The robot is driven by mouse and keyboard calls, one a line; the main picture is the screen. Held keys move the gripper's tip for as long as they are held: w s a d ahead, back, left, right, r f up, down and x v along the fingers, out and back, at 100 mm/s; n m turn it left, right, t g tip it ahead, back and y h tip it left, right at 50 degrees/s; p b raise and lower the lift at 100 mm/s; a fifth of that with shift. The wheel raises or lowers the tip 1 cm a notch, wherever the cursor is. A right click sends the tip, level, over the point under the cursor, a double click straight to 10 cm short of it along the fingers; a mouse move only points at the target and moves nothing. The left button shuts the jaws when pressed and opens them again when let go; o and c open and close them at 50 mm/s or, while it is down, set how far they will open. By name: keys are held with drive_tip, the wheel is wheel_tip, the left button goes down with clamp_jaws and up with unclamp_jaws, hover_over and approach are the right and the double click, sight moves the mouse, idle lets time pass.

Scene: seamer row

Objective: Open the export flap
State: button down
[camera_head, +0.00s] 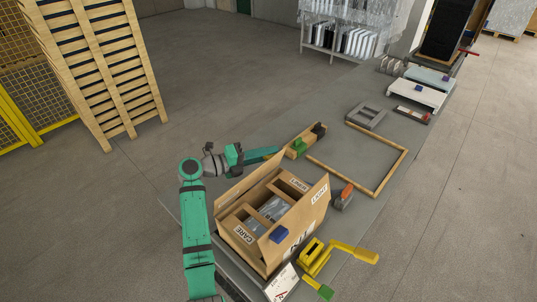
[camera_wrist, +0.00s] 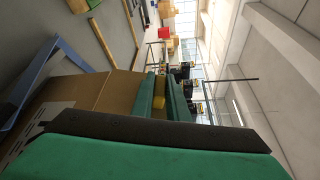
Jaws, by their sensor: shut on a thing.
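The open cardboard box (camera_head: 322,212) stands in the middle of the bench in the head view. One flap reads CARE (camera_head: 243,234) and one panel reads LIGHT (camera_head: 319,195). I cannot read EXPORT on any flap. The back-left flap (camera_head: 245,190) stands up, its outer face hidden. A blue tab (camera_head: 279,235) sits at the front side. My gripper (camera_head: 272,153) is just beyond the box's back corner. In the wrist view its green fingers (camera_wrist: 163,98) are shut on a small yellow piece (camera_wrist: 159,92), beside brown cardboard (camera_wrist: 88,92). Whether that piece joins the flap is unclear.
A wooden block with a green part (camera_head: 300,147) lies close to my gripper. A wooden frame (camera_head: 390,178) and a grey frame (camera_head: 366,116) lie farther right. A yellow tool (camera_head: 314,257) and an orange-topped tool (camera_head: 344,196) lie by the box. A pallet stack (camera_head: 95,65) stands left.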

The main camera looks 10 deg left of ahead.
sight(248, 177)
idle(0.3)
drive_tip(key=c, duration=1.7)
unclamp_jaws()
drive_tip(key=shift+a, duration=0.1)
drive_tip(key=v, duration=1)
drive_tip(key=shift+s+a, duration=0.2)
drive_tip(key=shift+s, duration=0.1)
